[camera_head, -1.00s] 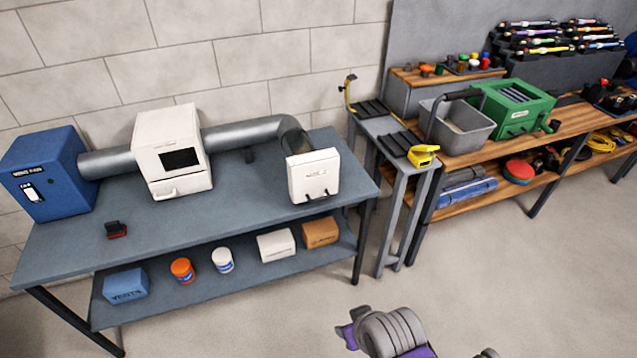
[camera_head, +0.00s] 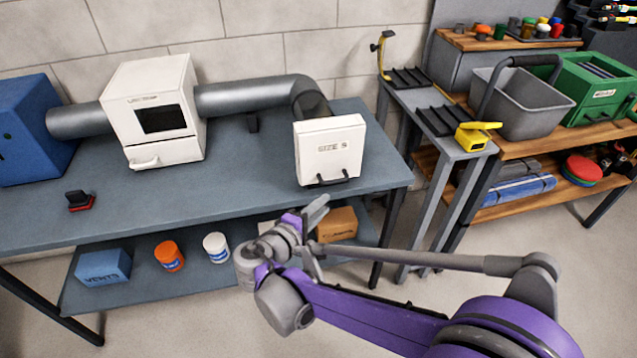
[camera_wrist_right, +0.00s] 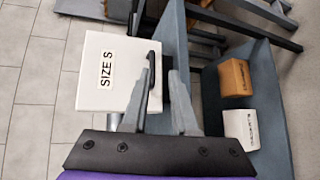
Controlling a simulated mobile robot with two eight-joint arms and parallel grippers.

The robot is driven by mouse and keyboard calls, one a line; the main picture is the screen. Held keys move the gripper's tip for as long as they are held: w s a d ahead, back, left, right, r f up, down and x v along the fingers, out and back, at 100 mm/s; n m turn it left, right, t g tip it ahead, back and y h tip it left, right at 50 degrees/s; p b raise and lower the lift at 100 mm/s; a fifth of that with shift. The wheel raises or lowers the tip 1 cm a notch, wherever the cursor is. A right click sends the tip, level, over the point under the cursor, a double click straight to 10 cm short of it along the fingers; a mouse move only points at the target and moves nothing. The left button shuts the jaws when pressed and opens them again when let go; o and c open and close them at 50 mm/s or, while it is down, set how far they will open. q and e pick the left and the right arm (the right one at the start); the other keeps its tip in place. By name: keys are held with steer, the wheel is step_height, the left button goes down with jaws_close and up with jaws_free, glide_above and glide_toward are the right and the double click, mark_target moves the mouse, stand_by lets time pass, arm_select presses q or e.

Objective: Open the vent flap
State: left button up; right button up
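The vent flap (camera_head: 330,155) is the white square front marked "SIZE S" at the end of the grey duct. It looks closed. Its dark handle (camera_head: 331,181) runs along the lower edge. The flap (camera_wrist_right: 103,95) and handle (camera_wrist_right: 153,75) also show in the right wrist view. My right gripper (camera_head: 318,228) is below and in front of the handle, near the table's front edge. In the wrist view the right gripper (camera_wrist_right: 165,75) has its fingers apart with nothing held; the left-hand finger overlaps the handle in the picture. Contact cannot be told. My left gripper is out of view.
The flap stands on a blue-grey table (camera_head: 240,200) with a white housing (camera_head: 155,110), a blue box and a small red-black item (camera_head: 80,200). The lower shelf holds several boxes and jars. A narrow grey stand (camera_head: 425,95) with a yellow tool (camera_head: 475,135) is right of the table.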

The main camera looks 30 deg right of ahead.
mark_target(335, 180)
steer(key=shift+n+t, duration=0.3)
steer(key=x, duration=0.3)
steer(key=w+b+x, duration=0.1)
steer(key=x, duration=0.3)
steer(key=w+a+b+x, duration=0.1)
steer(key=x, duration=0.3)
steer(key=shift+r, duration=0.25)
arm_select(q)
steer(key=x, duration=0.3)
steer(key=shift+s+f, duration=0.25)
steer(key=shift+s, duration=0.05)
arm_select(e)
steer(key=shift+a, duration=0.1)
steer(key=shift+s, duration=0.1)
jaws_close()
